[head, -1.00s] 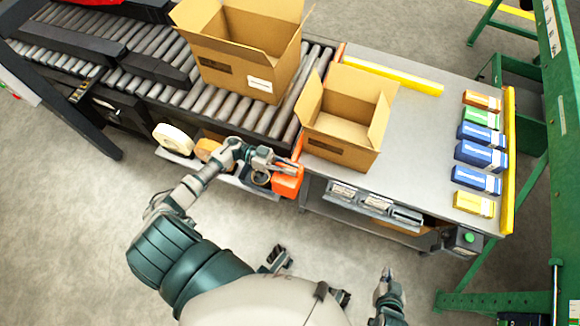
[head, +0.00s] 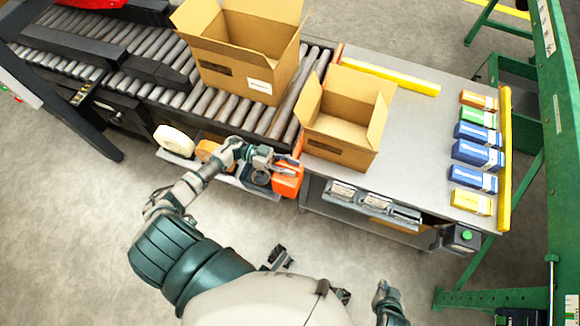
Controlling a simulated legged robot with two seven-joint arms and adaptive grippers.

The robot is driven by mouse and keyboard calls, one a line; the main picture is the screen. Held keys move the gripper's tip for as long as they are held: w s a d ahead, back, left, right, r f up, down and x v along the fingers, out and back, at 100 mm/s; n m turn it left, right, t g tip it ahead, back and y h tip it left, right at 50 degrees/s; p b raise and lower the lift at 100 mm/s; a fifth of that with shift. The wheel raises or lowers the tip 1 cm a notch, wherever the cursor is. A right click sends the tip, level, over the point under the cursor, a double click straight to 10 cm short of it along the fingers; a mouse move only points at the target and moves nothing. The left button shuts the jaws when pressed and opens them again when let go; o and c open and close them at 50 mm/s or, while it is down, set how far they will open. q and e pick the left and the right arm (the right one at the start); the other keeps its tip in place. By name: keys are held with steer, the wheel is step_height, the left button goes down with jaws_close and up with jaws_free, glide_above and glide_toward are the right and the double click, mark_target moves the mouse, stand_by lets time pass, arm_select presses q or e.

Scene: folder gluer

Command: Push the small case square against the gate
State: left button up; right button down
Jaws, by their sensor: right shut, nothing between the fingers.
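The small case (head: 338,150) is an open brown cardboard box with flaps up. It stands on the left end of the grey table, beside the roller conveyor, turned slightly to the table's edges. An orange strip (head: 338,54) shows at the border between table and conveyor, left of the case; I cannot tell if it is the gate. My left gripper (head: 294,165) looks open and empty, over an orange block (head: 287,182) at the front edge, left of the case and apart from it. My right gripper (head: 381,287) is shut and empty, low in front of the table.
A larger open box (head: 240,70) stands on the conveyor (head: 140,75). A yellow bar (head: 390,77) lies along the table's back. Several small cartons (head: 478,154) line the right side by another yellow bar (head: 505,160). The middle of the table (head: 420,130) is clear.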

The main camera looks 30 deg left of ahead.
arm_select(q)
steer(key=shift+s+f, duration=0.1)
steer(key=shift+a, duration=0.3)
steer(key=v, duration=1.1)
steer(key=shift+a, duration=0.25)
steer(key=shift+f, duration=0.1)
